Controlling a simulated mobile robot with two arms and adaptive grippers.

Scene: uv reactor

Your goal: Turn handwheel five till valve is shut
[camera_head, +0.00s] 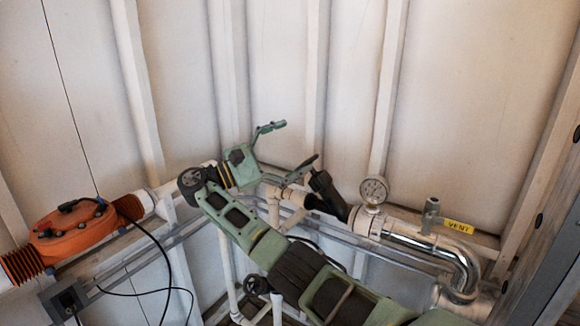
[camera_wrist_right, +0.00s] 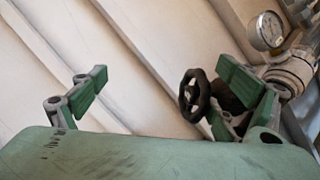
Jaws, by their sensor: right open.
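A black handwheel (camera_wrist_right: 193,95) shows in the right wrist view, just left of the right-hand finger. In the head view a black wheel (camera_head: 326,188), seen nearly edge-on, sits on the pipe run left of the gauge and looks like the same one. I cannot read a number on it. My right gripper (camera_head: 290,146) is open and empty, with its fingers spread, up and left of this wheel. In the right wrist view the gripper (camera_wrist_right: 165,92) has its fingers wide apart, and the wheel appears beyond them. Contact is not visible. My left gripper is out of view.
A round gauge (camera_head: 374,190) stands right of the wheel, also seen in the wrist view (camera_wrist_right: 269,31). An orange unit (camera_head: 72,230) is at left. Another dark handwheel (camera_head: 257,283) sits lower down.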

